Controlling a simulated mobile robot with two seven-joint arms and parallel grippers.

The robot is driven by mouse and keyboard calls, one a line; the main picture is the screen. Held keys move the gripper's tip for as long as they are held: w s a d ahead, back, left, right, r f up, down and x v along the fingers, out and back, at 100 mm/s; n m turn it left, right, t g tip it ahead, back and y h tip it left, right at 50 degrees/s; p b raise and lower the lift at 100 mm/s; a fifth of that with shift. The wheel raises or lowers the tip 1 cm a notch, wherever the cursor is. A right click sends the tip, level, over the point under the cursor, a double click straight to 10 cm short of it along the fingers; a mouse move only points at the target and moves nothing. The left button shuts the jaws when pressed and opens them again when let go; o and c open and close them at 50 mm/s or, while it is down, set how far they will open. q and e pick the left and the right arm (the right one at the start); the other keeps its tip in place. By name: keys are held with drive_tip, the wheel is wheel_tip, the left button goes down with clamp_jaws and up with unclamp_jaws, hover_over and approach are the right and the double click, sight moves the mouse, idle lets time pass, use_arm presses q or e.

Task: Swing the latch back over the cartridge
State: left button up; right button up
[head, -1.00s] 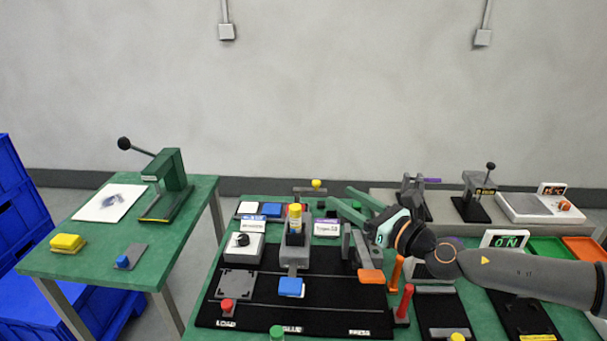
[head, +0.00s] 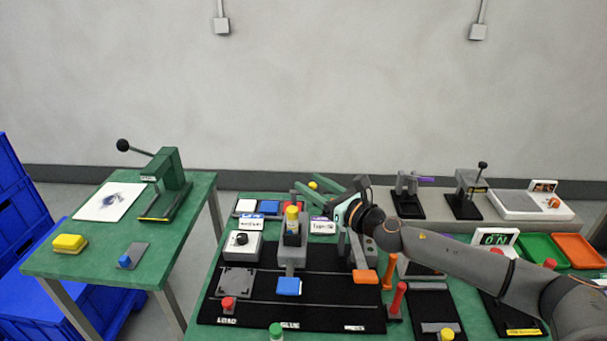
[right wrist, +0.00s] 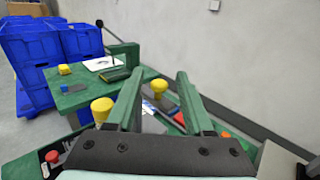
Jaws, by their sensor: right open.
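The cartridge (head: 291,222) stands upright in the grey glue holder (head: 287,255), its yellow cap showing on top. The cap also shows at left in the right wrist view (right wrist: 102,108). The latch's yellow knob (head: 313,185) is behind the cartridge and slightly right of it in the head view. The latch arm is mostly hidden by my fingers. My right gripper (head: 306,187) is open, with its two green fingers around the knob's position. In the right wrist view the knob (right wrist: 159,88) shows between the spread fingers; contact cannot be told. My left gripper is not in view.
A white box with a black knob (head: 240,244) stands left of the holder. An orange-handled lever (head: 365,276) and a red-topped post (head: 397,299) stand to the right, below my right arm. A side table with a green press (head: 168,180) is at left.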

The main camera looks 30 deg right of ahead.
drive_tip(key=shift+x, duration=1.65)
clamp_jaws()
